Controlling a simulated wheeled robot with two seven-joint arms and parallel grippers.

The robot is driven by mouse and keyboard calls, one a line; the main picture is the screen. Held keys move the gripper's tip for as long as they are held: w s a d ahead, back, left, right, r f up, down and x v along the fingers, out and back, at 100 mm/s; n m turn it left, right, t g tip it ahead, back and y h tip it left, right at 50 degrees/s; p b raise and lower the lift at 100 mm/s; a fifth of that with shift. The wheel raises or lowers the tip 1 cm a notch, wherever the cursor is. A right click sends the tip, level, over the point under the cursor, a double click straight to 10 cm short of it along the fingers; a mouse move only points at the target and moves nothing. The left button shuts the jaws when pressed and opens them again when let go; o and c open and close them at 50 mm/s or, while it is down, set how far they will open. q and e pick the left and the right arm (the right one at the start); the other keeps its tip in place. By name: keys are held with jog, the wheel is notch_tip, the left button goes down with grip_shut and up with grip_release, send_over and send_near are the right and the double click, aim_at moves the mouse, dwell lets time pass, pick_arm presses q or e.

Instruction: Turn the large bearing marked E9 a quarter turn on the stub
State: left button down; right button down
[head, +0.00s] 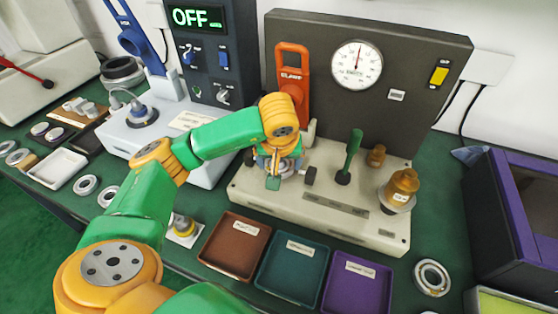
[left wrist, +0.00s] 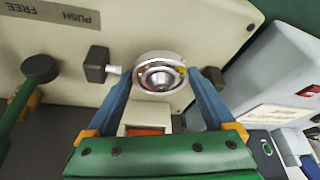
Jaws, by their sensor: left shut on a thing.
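A silvery bearing ring (left wrist: 160,60) sits around a shiny round stub (left wrist: 159,78) on the front of the beige test stand (head: 320,208). My left gripper (left wrist: 161,80) has its two blue fingers on either side of the ring and is shut on it. In the head view, my left gripper (head: 274,173) reaches down to the left part of the stand, where its own arm and fingers mostly hide the ring. I cannot read an E9 mark in either view. My right gripper is not in view.
A dark knob (left wrist: 97,65) stands close beside the ring. A green lever (head: 350,158), brass parts (head: 402,186) and an orange clamp handle (head: 292,85) are on the stand. Brown (head: 235,245), teal (head: 291,268) and purple (head: 357,288) trays lie in front. Another bearing (head: 432,277) lies right.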

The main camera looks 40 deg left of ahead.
pick_arm(q)
jog(key=shift+d+n+g+y, duration=0.1)
jog(key=shift+n+g+y, duration=0.25)
jog(key=shift+n, duration=0.85)
